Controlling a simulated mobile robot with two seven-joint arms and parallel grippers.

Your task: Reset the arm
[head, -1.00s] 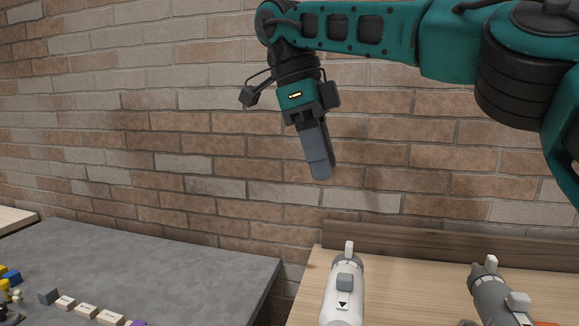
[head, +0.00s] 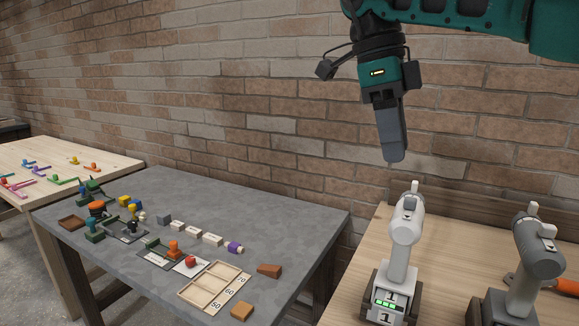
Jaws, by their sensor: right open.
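My right gripper (head: 393,157) hangs from the teal arm at the upper right of the head view. It points down and stands in the air above the wooden table, in front of the brick wall. Its fingers are seen nearly edge-on, overlapping each other. Nothing is seen held in it. It is above and a little left of a white device, apart from it. My left gripper is not in the picture.
The white device (head: 405,235) stands on a base marked 1, beside a grey device (head: 538,250), on the wooden table (head: 450,240). The grey table (head: 290,215) at the left carries a wooden tray (head: 190,292) and several small blocks. The brick wall (head: 230,80) closes the back.

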